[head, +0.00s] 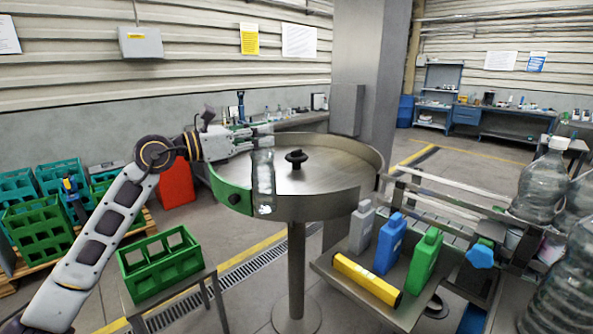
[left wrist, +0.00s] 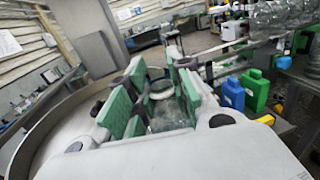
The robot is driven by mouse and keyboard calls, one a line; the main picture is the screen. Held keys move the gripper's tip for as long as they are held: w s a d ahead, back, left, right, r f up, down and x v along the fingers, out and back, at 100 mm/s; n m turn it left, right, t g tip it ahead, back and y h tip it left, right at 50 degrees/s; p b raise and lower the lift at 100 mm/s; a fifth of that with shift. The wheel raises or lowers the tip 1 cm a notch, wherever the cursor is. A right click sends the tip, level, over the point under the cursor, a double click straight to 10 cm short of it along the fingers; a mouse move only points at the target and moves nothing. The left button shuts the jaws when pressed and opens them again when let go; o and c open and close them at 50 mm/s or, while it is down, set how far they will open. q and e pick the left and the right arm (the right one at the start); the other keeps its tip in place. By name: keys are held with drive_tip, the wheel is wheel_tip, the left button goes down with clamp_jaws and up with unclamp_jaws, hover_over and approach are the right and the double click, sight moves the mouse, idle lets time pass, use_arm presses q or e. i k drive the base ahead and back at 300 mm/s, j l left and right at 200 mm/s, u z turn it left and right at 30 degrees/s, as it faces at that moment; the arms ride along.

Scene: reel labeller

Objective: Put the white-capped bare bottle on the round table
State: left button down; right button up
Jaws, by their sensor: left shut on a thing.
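The round table (head: 315,178) is a grey metal disc with a raised rim on a single post, with a black knob (head: 296,158) in its middle. My left gripper (head: 262,141) is at the table's left part, above the top. It is shut on a clear bottle (head: 263,180), which hangs upright below the fingers and shows in front of the table's near rim. In the left wrist view the clear bottle (left wrist: 168,115) sits between the green finger pads. Its cap is not clearly visible. My right gripper is not in view.
A grey, a blue (head: 390,243) and a green jug (head: 424,262) stand on a shelf right of the table, with a yellow bar (head: 367,279) in front. Large clear bottles (head: 541,183) stand far right. Green crates (head: 160,262) lie left. Most of the tabletop is clear.

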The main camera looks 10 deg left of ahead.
sight(287, 188)
drive_tip(key=i, duration=1)
